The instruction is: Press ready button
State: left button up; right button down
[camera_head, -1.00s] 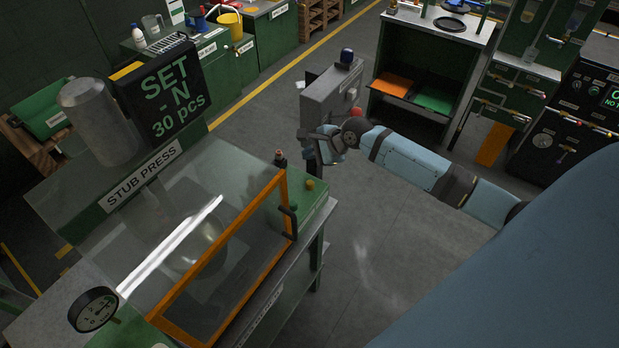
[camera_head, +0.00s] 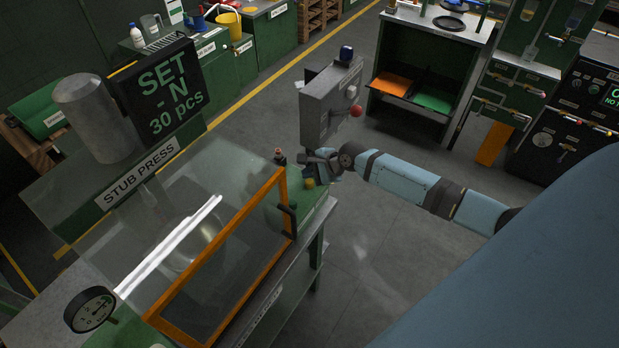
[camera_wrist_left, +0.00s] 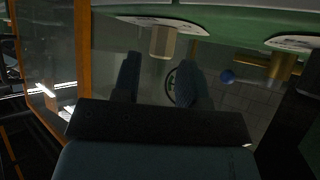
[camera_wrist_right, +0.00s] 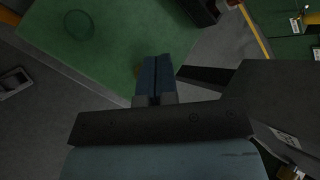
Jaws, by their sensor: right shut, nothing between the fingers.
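No label reading "ready" is legible. A small yellow button (camera_head: 309,183) sits on the green corner of the stub press table (camera_head: 318,205). My right gripper (camera_head: 312,161) is just above and behind it in the head view, fingers shut and empty.
A clear guard with an orange frame (camera_head: 215,255) and dark handle (camera_head: 289,219) is beside the button. A grey control box (camera_head: 322,105) with a red ball lever (camera_head: 356,110) is behind. Open floor (camera_head: 375,250) lies right.

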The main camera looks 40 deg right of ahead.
pick_arm(q)
jog(key=shift+s+f, duration=0.2)
jog(key=shift+s, duration=0.1)
jog(key=shift+w+d+r, duration=0.1)
jog(key=shift+w+r, duration=0.05)
jog(key=shift+w, duration=0.1)
dwell(0.4)
jog(key=shift+w, duration=0.15)
jog(key=shift+s+f, duration=0.2)
jog(key=shift+s, duration=0.25)
jog(key=shift+w+r, duration=0.1)
jog(key=shift+r, duration=0.05)
pick_arm(e)
jog(key=shift+f, duration=0.2)
pick_arm(q)
jog(key=shift+w+r, duration=0.1)
pick_arm(e)
jog(key=shift+f, duration=0.1)
pick_arm(q)
jog(key=shift+w+r, duration=0.15)
jog(key=shift+w, duration=0.15)
pick_arm(e)
jog(key=shift+f, duration=0.15)
